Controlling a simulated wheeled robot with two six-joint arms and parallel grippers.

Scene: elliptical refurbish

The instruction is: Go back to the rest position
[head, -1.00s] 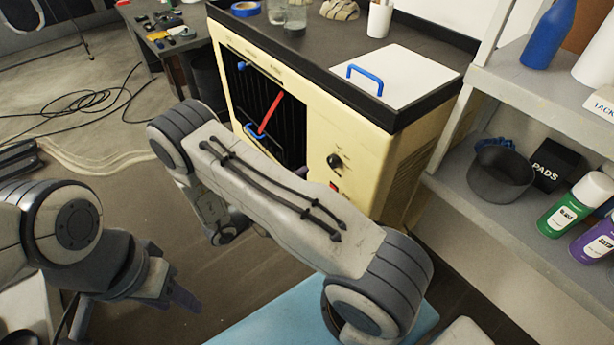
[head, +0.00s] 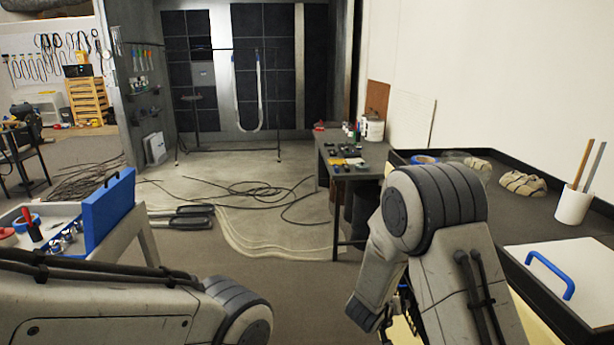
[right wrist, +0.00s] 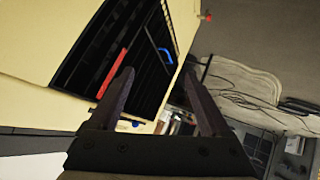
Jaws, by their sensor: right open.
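My right gripper (right wrist: 158,72) is open in the right wrist view, with nothing between its two dark fingers. It is in front of a cream cabinet (right wrist: 35,40) with a black slatted opening. A red bar (right wrist: 112,74) and a blue handle (right wrist: 166,55) show at that opening, beyond the fingers. In the head view my right arm rises bent at the lower right, and its gripper is mostly hidden behind the arm. My left arm lies across the lower left of the head view. Its gripper is out of the picture.
The cabinet's dark top (head: 465,190) at the right holds a white panel (head: 545,285) with a blue handle and a white cup (head: 573,205). A cart with a blue case (head: 108,212) stands left. Cables (head: 250,195) lie on open floor before a workbench (head: 352,172).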

